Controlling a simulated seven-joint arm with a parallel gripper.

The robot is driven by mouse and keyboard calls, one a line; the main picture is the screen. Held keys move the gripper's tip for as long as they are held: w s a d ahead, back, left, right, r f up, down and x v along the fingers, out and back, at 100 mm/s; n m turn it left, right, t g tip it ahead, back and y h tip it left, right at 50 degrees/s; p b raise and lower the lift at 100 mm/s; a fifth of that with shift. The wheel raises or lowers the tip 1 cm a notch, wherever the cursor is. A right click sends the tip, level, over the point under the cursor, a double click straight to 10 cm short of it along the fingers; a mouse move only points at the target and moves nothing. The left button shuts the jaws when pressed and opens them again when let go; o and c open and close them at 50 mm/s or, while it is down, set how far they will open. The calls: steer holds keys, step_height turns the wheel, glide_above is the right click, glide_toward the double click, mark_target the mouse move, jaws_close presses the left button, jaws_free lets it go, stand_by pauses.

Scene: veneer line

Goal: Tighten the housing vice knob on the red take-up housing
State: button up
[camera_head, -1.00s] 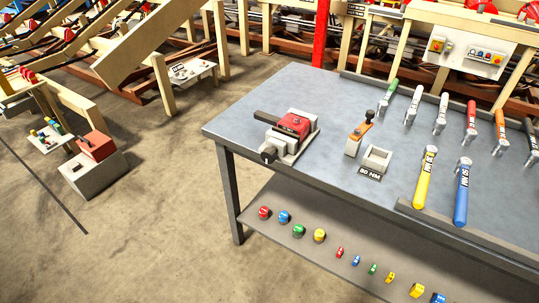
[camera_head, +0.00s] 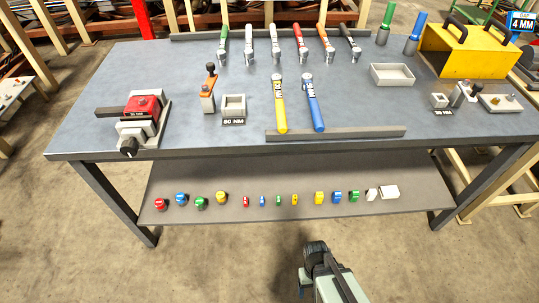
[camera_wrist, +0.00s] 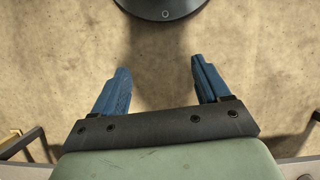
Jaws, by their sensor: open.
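The red take-up housing (camera_head: 145,104) sits in a grey vice (camera_head: 158,118) at the left end of the workbench. A dark bar sticks out to its left. The dark round vice knob (camera_head: 128,147) is at the vice's front, near the bench's front edge. My gripper (camera_wrist: 160,68) is open and empty in the wrist view, its two blue fingers apart over bare concrete floor. In the head view my arm shows low in the picture, in front of the bench and well to the right of the vice. The wrist view shows neither housing nor knob.
The workbench (camera_head: 380,110) holds several coloured-handled tools, a yellow case (camera_head: 465,52), an orange-topped device (camera_head: 209,88) and a small open box (camera_head: 233,104). The lower shelf (camera_head: 300,213) carries several small coloured parts. The floor before the bench is clear.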

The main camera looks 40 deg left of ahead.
steer(key=s+a+r+n+t+y, duration=0.1)
steer(key=s+a+r+n+t, duration=0.15)
steer(key=s+a+r, duration=0.55)
steer(key=s+a+r+n+t+y, duration=0.15)
steer(key=s+a+n, duration=0.25)
steer(key=a, duration=0.8)
steer(key=s+a+r+n+t+y, duration=0.1)
steer(key=s+a+r+n+t, duration=0.3)
steer(key=s+a, duration=0.45)
steer(key=s+a+r+n+t+y, duration=0.2)
steer(key=s+a+r+n+y, duration=0.4)
steer(key=a+r, duration=0.6)
steer(key=n+t+y, duration=0.6)
steer(key=n, duration=0.7)
glide_toward(128, 152)
steer(key=s+d, duration=0.1)
steer(key=d, duration=0.1)
steer(key=w+a+n, duration=0.1)
steer(key=w+a, duration=0.2)
steer(key=w+a+n, duration=0.1)
steer(key=w+a, duration=0.2)
steer(key=w+a+n, duration=0.1)
steer(key=w+a, duration=0.2)
steer(key=shift+w+a+n+y, duration=0.1)
steer(key=shift+a+n+y, duration=0.15)
steer(key=shift+a, duration=0.1)
